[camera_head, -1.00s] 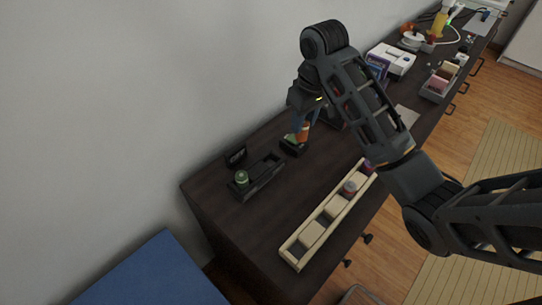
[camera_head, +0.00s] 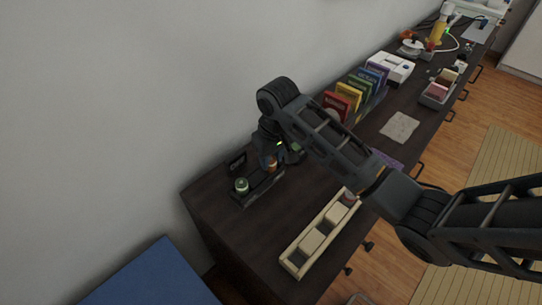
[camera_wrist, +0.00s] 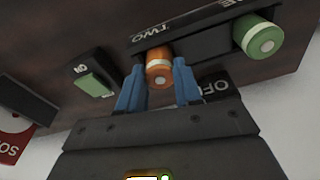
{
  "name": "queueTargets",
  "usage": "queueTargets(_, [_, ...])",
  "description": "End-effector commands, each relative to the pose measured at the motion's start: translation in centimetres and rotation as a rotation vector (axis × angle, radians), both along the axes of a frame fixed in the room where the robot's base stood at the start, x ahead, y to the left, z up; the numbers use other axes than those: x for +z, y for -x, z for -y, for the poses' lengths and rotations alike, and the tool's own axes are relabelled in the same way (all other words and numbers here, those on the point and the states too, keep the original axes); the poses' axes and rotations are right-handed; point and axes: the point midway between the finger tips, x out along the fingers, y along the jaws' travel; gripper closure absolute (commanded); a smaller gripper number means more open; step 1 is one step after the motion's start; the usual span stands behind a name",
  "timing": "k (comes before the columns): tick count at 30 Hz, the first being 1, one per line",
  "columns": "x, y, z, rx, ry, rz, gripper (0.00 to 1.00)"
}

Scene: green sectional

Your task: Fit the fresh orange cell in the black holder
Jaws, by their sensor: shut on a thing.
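The black holder (camera_head: 262,192) is on the dark desk near its left end. A green cell (camera_head: 241,185) stands in one of its places; it also shows in the wrist view (camera_wrist: 258,38). My gripper (camera_head: 273,160) is over the other end of the holder. In the wrist view, its blue fingers (camera_wrist: 159,84) are shut on the orange cell (camera_wrist: 159,66), one on each side. The orange cell is at the place labelled TWO, beside the green one. I cannot tell whether it is fully seated; its lower end is hidden.
A long cream tray (camera_head: 291,262) with several compartments lies in front, to the right. Colored boxes (camera_head: 355,92) and a white device (camera_head: 391,67) stand behind my arm. In the wrist view, a green switch (camera_wrist: 97,85) is left of the holder.

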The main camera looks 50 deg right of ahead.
Motion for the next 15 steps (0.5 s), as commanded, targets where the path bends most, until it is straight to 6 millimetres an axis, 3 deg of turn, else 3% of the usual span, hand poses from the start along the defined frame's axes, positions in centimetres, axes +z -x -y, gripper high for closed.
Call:
queueTargets(8, [-0.26, -0.01, -0.06, 0.001, -0.001, 0.000, 1.00])
queueTargets(9, [-0.31, -0.02, -0.05, 0.002, 0.000, 0.000, 0.65])
queueTargets(15, [-0.25, -0.01, -0.02, 0.001, 0.000, 0.000, 0.46])
